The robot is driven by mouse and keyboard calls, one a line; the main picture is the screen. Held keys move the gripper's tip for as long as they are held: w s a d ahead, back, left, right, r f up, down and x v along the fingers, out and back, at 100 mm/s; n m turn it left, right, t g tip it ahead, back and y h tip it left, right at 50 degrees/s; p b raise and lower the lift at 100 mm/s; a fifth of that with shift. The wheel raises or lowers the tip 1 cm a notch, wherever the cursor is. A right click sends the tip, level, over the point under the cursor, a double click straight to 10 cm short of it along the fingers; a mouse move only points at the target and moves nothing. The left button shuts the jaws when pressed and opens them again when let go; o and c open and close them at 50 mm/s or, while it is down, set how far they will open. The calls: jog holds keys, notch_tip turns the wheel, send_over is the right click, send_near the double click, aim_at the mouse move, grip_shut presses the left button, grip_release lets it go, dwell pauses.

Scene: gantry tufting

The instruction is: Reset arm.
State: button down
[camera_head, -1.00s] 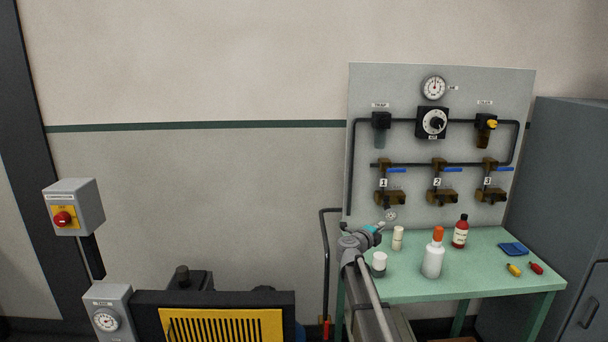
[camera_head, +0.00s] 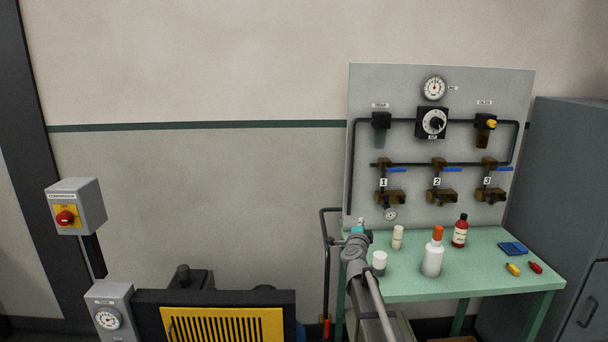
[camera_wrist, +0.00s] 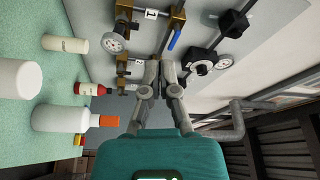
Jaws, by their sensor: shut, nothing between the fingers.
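My arm rises from the bottom of the head view, with its wrist at the left edge of the green table (camera_head: 450,290). My gripper (camera_wrist: 155,68) is shut and empty in the wrist view, its fingertips together in front of the grey valve panel. In the head view my gripper is mostly hidden behind my wrist, and only a small teal part shows. The gripper touches none of the bottles or valves that I can see.
A white bottle with an orange cap (camera_head: 433,258), a white jar (camera_head: 379,262), a small cream bottle (camera_head: 397,238) and a red bottle (camera_head: 460,232) stand on the table. The valve panel (camera_head: 450,85) stands behind. A yellow-grilled machine (camera_head: 225,325) is at lower left.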

jog(key=s+a+f+n+g+y, duration=0.7)
jog(key=s+a+f+n+y, duration=0.35)
jog(key=s+n, duration=0.35)
jog(key=s+d+f+n+g+h, duration=0.1)
jog(key=s+d+f+g, duration=0.1)
jog(key=s, duration=0.6)
jog(key=s+d+f+n+g+h, duration=0.1)
jog(key=s+d+f+g+h, duration=0.1)
jog(key=s, duration=0.6)
jog(key=s+d+f+n+g+h, duration=0.1)
jog(key=s+d+f+g+h, duration=0.1)
jog(key=s+d+f+g, duration=0.2)
jog(key=s+f+g, duration=0.1)
jog(key=s+g, duration=0.2)
jog(key=s, duration=0.1)
jog(key=shift+d+f+n+g, duration=0.25)
jog(key=shift+n+g, duration=0.05)
